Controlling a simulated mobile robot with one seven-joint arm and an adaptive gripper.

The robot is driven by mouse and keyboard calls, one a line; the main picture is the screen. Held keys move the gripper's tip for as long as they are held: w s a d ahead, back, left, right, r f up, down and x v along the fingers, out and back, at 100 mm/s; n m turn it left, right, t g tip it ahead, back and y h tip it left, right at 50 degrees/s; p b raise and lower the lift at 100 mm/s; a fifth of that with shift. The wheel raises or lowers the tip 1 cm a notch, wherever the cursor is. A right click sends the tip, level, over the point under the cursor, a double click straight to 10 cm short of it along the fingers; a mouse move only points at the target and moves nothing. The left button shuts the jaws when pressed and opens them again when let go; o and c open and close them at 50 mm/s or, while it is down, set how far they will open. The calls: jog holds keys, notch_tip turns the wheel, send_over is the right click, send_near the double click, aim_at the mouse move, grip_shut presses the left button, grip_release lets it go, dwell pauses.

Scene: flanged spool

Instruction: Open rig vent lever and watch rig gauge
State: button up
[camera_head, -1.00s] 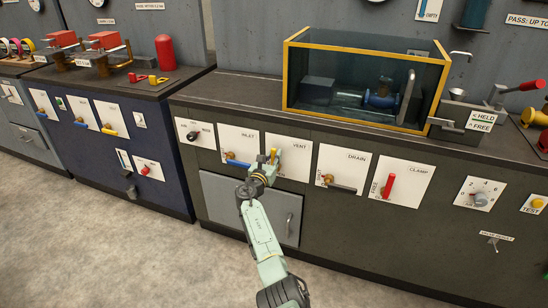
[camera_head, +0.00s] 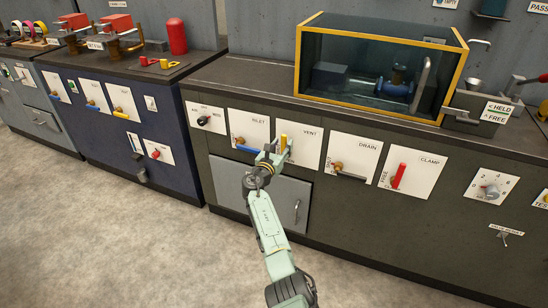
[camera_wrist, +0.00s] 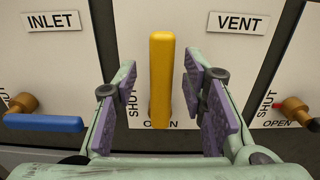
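The vent lever (camera_wrist: 161,80) is a yellow bar standing upright on the white VENT plate (camera_head: 308,150). In the wrist view the word SHUT is to its left and OPEN is under its lower end. My gripper (camera_wrist: 163,108) is open, with one purple-padded finger on each side of the lever. A gap shows between the lever and each pad. In the head view the vent lever (camera_head: 284,142) also shows beside my gripper (camera_head: 272,152), which partly covers it. I cannot make out the rig gauge in the frames from now.
The blue inlet lever (camera_wrist: 44,123) is left of my gripper, and the drain lever (camera_head: 350,173) is to the right. A red clamp lever (camera_head: 399,175) is further right. A yellow-framed glass case (camera_head: 467,52) stands on the bench top. The floor in front is clear.

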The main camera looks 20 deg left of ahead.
jog(key=s, duration=1)
jog(key=shift+a, duration=0.2)
